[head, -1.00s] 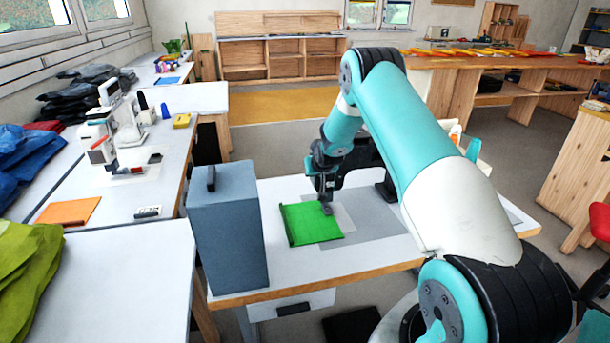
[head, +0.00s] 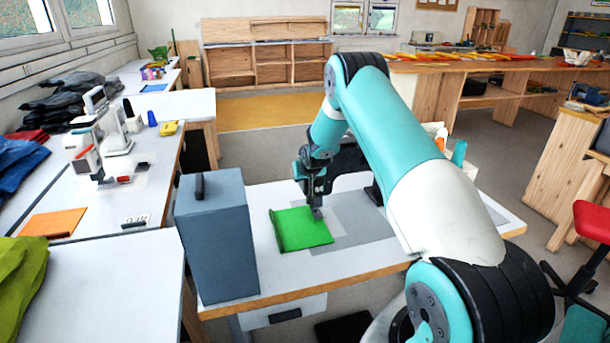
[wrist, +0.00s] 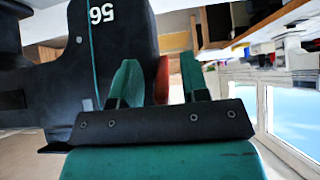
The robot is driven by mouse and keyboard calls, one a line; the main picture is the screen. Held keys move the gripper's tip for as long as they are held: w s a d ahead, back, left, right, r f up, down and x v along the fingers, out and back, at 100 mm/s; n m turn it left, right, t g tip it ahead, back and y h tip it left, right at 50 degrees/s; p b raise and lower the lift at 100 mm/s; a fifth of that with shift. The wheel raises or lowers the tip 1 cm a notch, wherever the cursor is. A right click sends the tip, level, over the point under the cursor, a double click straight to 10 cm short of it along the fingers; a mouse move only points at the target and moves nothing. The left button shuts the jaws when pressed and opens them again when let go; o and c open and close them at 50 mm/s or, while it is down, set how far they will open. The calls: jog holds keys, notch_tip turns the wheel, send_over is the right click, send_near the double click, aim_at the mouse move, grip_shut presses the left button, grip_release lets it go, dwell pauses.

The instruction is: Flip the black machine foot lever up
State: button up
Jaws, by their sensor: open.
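The black machine (head: 346,163) stands on the near white table in the head view, partly behind my arm. Its head, marked 56, fills the left of the wrist view (wrist: 100,60), upside down. A green cloth (head: 301,229) lies at the machine's foot. In the head view I cannot pick out the fingers.
A tall blue-grey box (head: 217,235) with a handle stands left of the cloth. Left tables hold a white machine (head: 85,155), an orange cloth (head: 53,222) and a lime cloth (head: 22,280). A red stool (head: 592,222) is at the right. Bare tabletop lies in front of the cloth.

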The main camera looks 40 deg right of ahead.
jog(key=b+v, duration=0.4)
jog(key=v, duration=1.3)
jog(key=shift+s+r, duration=0.15)
jog(key=shift+r, duration=0.05)
jog(key=s+a+r+n+g+y, duration=0.1)
jog(key=s+a+r+n+y, duration=0.15)
jog(key=a, duration=0.65)
jog(key=s+a+r+n+g+y, duration=0.15)
jog(key=s+a, duration=0.25)
jog(key=a, duration=0.5)
jog(key=s+a+r+n+y, duration=0.2)
jog(key=s+a, duration=0.2)
jog(key=a, duration=0.5)
jog(key=s+a+n+g, duration=0.1)
jog(key=s+a+n, duration=0.1)
jog(key=s, duration=0.4)
jog(key=s+a+n+g+y, duration=0.1)
jog(key=s+a+n+g, duration=0.1)
jog(key=s+a, duration=0.3)
jog(key=s+a+r+n+g, duration=0.1)
jog(key=s+a+n+g, duration=0.1)
jog(key=s, duration=0.6)
jog(key=shift+s+a+y, duration=0.35)
jog(key=shift+a+y, duration=0.05)
jog(key=shift+a, duration=0.45)
